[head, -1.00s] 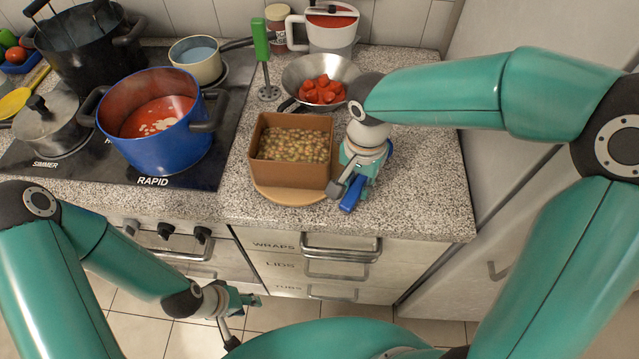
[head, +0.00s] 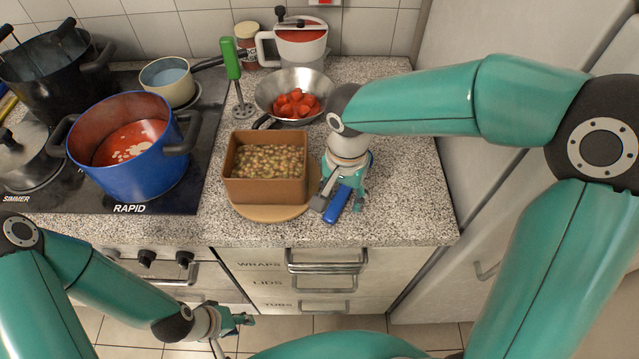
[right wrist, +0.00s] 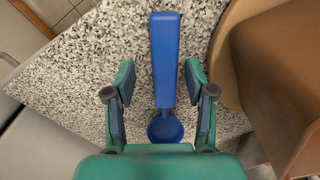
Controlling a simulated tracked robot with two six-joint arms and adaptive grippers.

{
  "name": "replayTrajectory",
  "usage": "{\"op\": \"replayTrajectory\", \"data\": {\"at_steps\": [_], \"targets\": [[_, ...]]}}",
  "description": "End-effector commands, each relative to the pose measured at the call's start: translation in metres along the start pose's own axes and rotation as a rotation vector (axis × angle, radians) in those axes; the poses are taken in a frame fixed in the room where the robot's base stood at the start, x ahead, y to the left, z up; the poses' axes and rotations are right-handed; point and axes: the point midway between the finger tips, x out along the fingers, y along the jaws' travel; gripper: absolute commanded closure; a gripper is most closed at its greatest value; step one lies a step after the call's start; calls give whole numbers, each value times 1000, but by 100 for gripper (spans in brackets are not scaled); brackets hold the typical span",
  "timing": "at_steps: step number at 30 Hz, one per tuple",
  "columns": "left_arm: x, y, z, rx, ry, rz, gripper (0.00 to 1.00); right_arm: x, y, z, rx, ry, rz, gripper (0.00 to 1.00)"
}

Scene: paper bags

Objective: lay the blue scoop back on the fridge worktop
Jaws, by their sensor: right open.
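The blue scoop (right wrist: 164,65) lies on the speckled worktop (right wrist: 90,60), with its handle pointing away from my gripper and its small bowl close to the palm in the right wrist view. In the head view its handle (head: 337,205) shows near the worktop's front edge. My right gripper (right wrist: 159,95) is open, with one finger on each side of the scoop and gaps between. It also shows in the head view (head: 341,190), just right of the brown tub. My left gripper (head: 236,322) is low in front of the drawers; its jaws are too small to judge.
The brown tub (head: 264,191) of beans or grains stands on a round wooden board (head: 262,213) left of my right gripper. A steel bowl (head: 282,82) of red pieces is behind. A blue pot (head: 122,175) stands on the hob. The worktop to the right is clear.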

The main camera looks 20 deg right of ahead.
Motion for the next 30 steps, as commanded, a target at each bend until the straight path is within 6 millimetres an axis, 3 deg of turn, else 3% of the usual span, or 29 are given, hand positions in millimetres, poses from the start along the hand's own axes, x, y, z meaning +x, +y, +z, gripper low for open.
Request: {"op": "replayTrajectory", "data": {"at_steps": [18,30], "targets": [[0,0,0,0,0,0,60,-102,5,-5,20,1,-4,45],[0,0,0,0,-1,0,60,-116,7,-5,22,-1,0,45]]}}
